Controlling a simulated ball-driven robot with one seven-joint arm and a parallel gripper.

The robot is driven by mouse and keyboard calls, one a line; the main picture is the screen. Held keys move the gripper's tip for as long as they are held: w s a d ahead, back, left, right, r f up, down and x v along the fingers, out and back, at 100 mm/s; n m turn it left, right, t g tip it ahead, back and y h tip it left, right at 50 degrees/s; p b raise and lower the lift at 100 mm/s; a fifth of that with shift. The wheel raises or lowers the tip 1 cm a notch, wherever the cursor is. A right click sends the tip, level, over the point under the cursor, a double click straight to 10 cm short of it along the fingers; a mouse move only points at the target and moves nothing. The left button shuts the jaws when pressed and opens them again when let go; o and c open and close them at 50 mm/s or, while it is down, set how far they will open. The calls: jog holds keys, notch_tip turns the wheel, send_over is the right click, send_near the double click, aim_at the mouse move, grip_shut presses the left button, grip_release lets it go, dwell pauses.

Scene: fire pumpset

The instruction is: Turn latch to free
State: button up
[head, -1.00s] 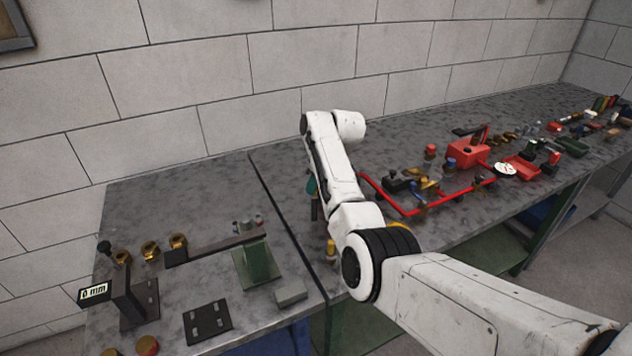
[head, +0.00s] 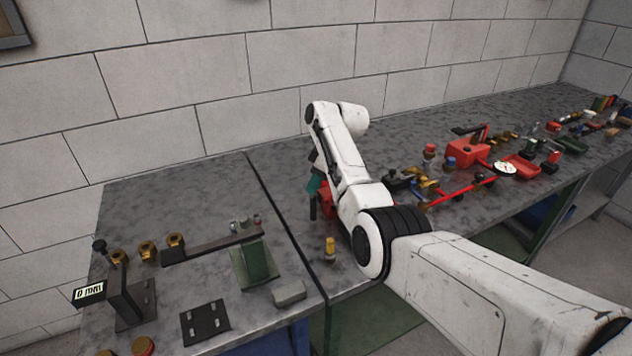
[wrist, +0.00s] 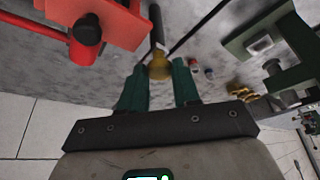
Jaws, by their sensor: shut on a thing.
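My gripper (head: 314,188) hangs beneath my bent arm near the seam between the two benches. In the wrist view its green fingers (wrist: 159,78) stand apart on either side of a brass piece (wrist: 158,67), and are shut on it. A dark rod (wrist: 157,28) runs on from the brass piece; a dark upright bit (head: 313,208) also shows below the fingers in the head view. I cannot tell for sure which part is the latch. A red housing (wrist: 105,22) with a black knob (wrist: 87,29) stands beside the gripper, partly behind my arm in the head view (head: 326,198).
A small yellow-topped post (head: 330,247) stands near the front. Red pipework (head: 465,189) lies right of my arm.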

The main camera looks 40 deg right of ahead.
jog(key=o, duration=1.1)
jog(key=shift+c, duration=0.2)
jog(key=shift+r, duration=0.1)
jog(key=b+v, duration=0.1)
jog(key=v, duration=0.9)
jog(key=shift+r, duration=0.25)
jog(key=shift+s+d, duration=0.1)
jog(key=shift+s, duration=0.05)
